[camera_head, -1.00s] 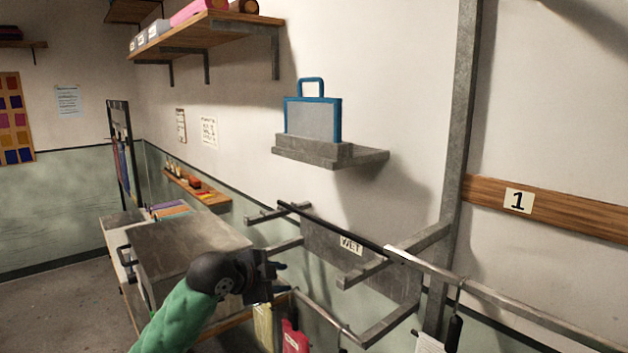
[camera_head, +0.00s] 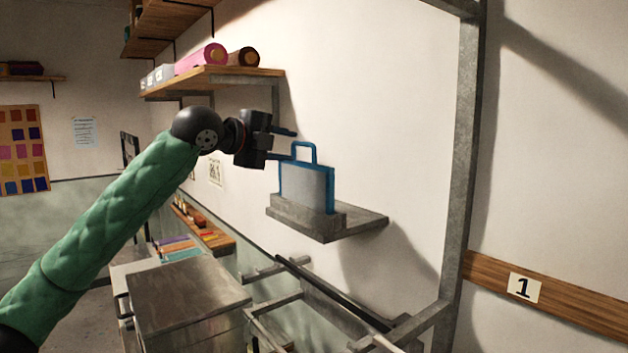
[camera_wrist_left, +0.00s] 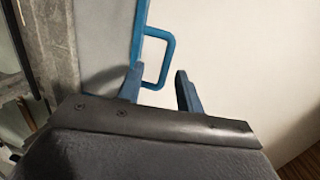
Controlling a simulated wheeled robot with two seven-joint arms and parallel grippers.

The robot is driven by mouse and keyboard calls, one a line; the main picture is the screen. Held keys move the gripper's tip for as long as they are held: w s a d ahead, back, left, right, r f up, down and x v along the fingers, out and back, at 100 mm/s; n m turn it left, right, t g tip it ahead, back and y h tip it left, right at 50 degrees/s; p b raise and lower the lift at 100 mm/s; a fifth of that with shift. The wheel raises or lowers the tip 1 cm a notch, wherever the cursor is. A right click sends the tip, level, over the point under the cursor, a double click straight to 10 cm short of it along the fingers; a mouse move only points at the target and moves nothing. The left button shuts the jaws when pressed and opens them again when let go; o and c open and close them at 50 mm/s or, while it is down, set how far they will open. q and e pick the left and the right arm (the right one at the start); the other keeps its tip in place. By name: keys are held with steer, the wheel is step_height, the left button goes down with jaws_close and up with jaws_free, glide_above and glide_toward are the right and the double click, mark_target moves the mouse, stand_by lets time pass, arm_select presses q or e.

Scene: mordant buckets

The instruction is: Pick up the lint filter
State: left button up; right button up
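The lint filter (camera_head: 306,187), a grey panel in a blue frame with a blue loop handle on top, stands upright in a grey holder (camera_head: 308,214) on a wall shelf. In the left wrist view its handle (camera_wrist_left: 171,55) shows ahead, with its near end between the fingertips as seen there. My left gripper (camera_head: 288,145) is open and empty beside the handle, at its left in the head view. It also shows in the left wrist view (camera_wrist_left: 158,80), fingers apart. I cannot tell whether a finger touches the handle. My right gripper is not in view.
A wooden shelf (camera_head: 215,76) with rolls is above and behind my left gripper. A metal post (camera_head: 462,170) stands to the right. Below are a metal box (camera_head: 188,300) and rails (camera_head: 325,300). The wall space right of the filter is clear.

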mark_target(301, 144)
arm_select(q)
steer(key=shift+r+x, duration=0.2)
steer(key=shift+x, duration=1.65)
steer(key=shift+r+x, duration=0.25)
steer(key=shift+x, duration=1.6)
jaws_close()
